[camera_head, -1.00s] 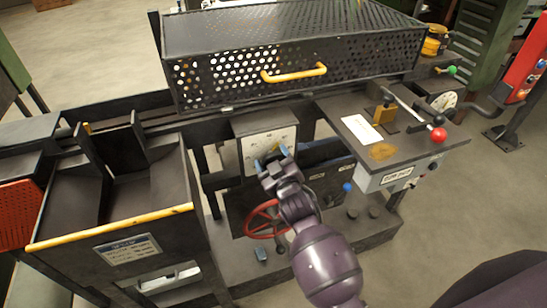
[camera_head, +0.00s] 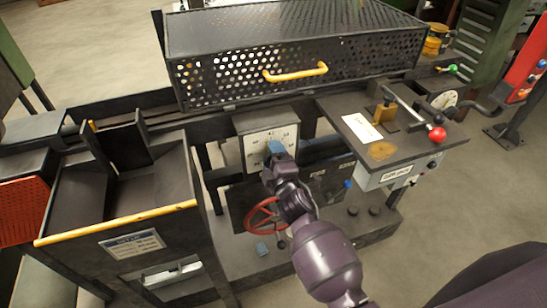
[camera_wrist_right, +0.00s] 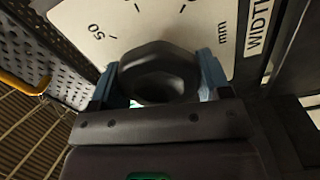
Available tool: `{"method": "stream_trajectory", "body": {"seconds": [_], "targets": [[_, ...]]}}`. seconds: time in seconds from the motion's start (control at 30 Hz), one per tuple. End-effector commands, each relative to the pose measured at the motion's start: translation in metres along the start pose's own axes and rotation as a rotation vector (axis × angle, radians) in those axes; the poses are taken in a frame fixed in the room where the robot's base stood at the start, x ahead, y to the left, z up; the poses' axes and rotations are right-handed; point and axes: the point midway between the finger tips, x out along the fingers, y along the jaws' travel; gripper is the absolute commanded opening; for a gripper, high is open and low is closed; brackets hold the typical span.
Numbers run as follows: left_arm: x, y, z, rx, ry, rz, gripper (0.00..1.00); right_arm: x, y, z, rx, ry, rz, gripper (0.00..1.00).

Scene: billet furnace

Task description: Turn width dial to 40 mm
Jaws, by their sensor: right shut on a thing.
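The width dial is a white plate (camera_head: 259,142) on a grey box below the mesh guard. It also shows in the right wrist view (camera_wrist_right: 92,22), with "50", "mm" and part of the word "WIDTH" readable. Its black round knob (camera_wrist_right: 160,72) sits between the two blue fingertips of my right gripper (camera_wrist_right: 165,82), which is shut on it. In the head view my right gripper (camera_head: 275,148) covers the knob and part of the scale. The pointer is hidden, so I cannot tell the setting. My left gripper is not in view.
A red handwheel (camera_head: 262,216) and a blue-tipped lever (camera_head: 347,184) are close to my right arm. The mesh guard (camera_head: 290,62) with its yellow handle is above. A control shelf (camera_head: 408,152) with a red-balled lever (camera_head: 437,134) stands at right.

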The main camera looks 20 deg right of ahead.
Motion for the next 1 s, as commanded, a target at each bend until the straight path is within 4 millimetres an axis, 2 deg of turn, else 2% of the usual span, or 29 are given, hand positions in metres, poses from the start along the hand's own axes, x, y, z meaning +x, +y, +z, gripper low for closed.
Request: {"method": "stream_trajectory", "body": {"seconds": [0.2,0.5,1.0], "targets": [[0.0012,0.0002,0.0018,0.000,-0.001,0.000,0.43,0.0000,-0.0014,-0.0004,-0.181,0.002,0.000,0.47],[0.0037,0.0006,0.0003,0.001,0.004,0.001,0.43,0.0001,-0.0020,-0.0007,-0.349,0.003,0.001,0.47],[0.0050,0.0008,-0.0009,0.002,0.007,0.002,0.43,0.0000,-0.0022,-0.0004,-0.417,0.002,0.000,0.47]]}}
